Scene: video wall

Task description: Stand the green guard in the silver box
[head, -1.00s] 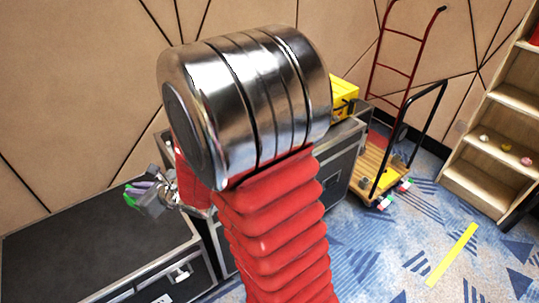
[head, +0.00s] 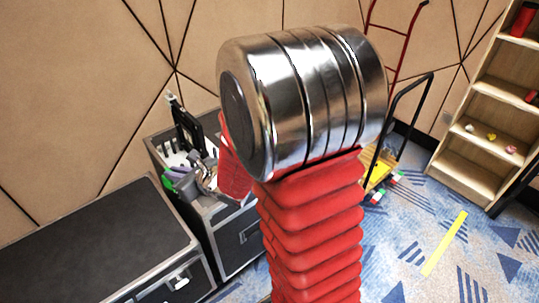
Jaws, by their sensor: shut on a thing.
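My gripper (head: 184,181) is small in the head view, left of my arm, above or in front of the near corner of a black case with metal edges. It is shut on a small green thing (head: 168,184), seemingly the green guard, which sticks out to the left of the jaws. The jaws and my wrist hide most of its shape, so I cannot tell how it is tilted. I cannot make out a silver box clearly; my arm hides much of the case top. Whether the green thing touches anything is unclear.
The black case (head: 236,244) carries a black upright object (head: 187,126) and white slotted pieces (head: 172,157). A lower black case (head: 95,245) with a bare top stands at left. A trolley (head: 381,168) and a wooden shelf (head: 470,176) stand at right.

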